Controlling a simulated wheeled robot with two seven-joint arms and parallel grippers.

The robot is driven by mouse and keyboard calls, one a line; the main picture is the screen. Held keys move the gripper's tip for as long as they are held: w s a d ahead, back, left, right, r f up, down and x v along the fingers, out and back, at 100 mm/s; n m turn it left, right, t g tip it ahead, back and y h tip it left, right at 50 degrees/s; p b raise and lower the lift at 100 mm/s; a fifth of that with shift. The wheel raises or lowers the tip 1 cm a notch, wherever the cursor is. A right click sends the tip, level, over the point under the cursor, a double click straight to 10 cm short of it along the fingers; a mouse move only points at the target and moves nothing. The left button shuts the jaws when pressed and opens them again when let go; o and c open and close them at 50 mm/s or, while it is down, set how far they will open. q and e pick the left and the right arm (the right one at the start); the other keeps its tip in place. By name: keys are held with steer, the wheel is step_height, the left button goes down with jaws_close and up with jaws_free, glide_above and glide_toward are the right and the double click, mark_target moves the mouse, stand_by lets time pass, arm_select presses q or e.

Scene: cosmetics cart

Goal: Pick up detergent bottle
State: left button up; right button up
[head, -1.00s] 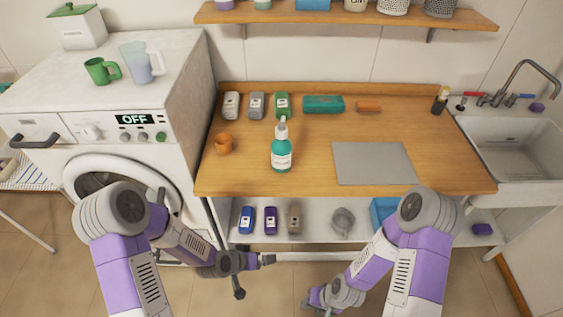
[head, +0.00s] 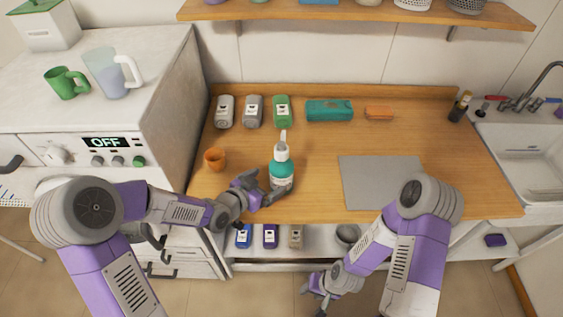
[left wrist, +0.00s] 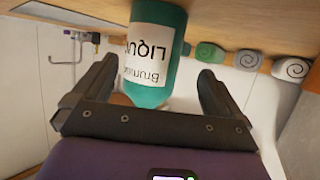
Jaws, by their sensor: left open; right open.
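The teal detergent bottle (head: 282,172), with a white pump top and a white label, stands upright on the wooden counter, left of the grey mat. My left gripper (head: 266,190) is open at the bottle's lower left front. In the left wrist view, the bottle (left wrist: 172,50) appears upside down between the two open fingers of the left gripper (left wrist: 157,72). I cannot tell whether either finger touches it. My right gripper (head: 318,290) is open, low in front of the counter and away from the bottle.
An orange cup (head: 215,159) stands left of the bottle. A grey mat (head: 382,183) lies right. A washing machine (head: 100,140) stands left, a sink (head: 525,150) right. Counter around the bottle is mostly clear.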

mark_target(277, 156)
arm_select(q)
steer(key=shift+w+d+f, duration=0.15)
steer(key=shift+w+d, duration=0.1)
steer(key=shift+d, duration=0.05)
steer(key=shift+d+f, duration=0.1)
steer(key=shift+d, duration=0.2)
steer(key=x, duration=0.5)
steer(key=shift+d, duration=0.25)
steer(key=shift+c, duration=0.2)
steer(key=shift+w, duration=0.1)
steer(key=c, duration=1.4)
steer(key=shift+o, duration=0.2)
step_height(277, 156, up, 10)
steer(key=shift+r+p, duration=0.2)
steer(key=shift+p, duration=0.3)
